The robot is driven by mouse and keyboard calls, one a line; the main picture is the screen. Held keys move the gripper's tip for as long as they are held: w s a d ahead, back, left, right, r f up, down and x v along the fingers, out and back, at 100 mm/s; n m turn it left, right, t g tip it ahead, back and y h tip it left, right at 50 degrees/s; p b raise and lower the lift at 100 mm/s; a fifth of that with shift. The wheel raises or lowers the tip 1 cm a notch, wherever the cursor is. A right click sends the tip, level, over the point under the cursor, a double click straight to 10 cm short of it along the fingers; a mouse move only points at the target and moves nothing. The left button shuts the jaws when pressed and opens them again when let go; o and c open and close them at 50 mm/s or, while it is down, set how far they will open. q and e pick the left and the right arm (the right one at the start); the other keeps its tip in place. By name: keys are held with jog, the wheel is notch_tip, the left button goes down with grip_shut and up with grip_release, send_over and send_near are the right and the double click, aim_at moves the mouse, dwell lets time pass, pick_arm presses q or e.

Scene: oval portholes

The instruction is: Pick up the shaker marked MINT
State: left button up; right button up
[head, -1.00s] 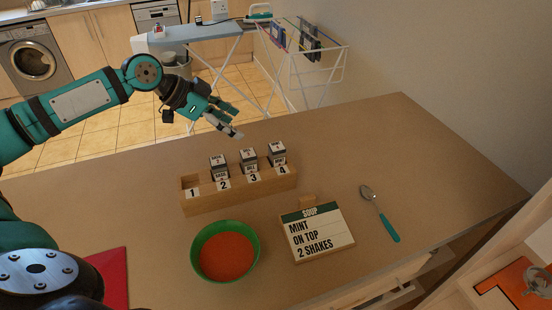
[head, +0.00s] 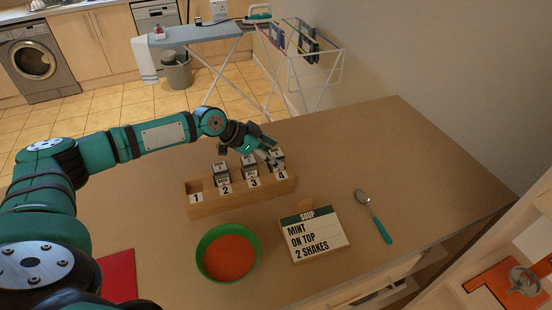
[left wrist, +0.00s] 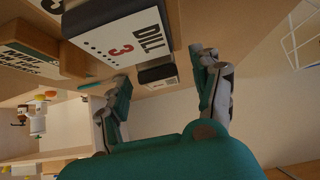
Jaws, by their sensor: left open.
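Several dark shakers with white labels stand in a wooden rack (head: 240,196): one in slot 2 (head: 221,172), one in slot 3 (head: 250,169) and one in slot 4 (head: 277,160). Slot 1 looks empty. In the left wrist view a large label (left wrist: 122,35) reads DILL, with a red 3. A smaller dark shaker (left wrist: 157,73) lies beyond it, between the fingers in the picture; its name cannot be read. I cannot read MINT on any shaker. My left gripper (head: 260,153) is open and empty, just behind and above the slot 3 and 4 shakers, partly hiding them.
A sign (head: 315,236) headed SOUP reads MINT ON TOP, 2 SHAKES. A green bowl (head: 203,264) of orange soup stands in front of the rack. A spoon (head: 374,217) lies at the right, and a red mat (head: 118,276) at the left. The counter's back right is clear.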

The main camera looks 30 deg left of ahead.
pick_arm(q)
jog(key=shift+x, duration=1)
jog(key=shift+c, duration=0.2)
jog(key=shift+a+r, duration=0.1)
jog(key=c, duration=1.2)
jog(key=shift+c, duration=0.2)
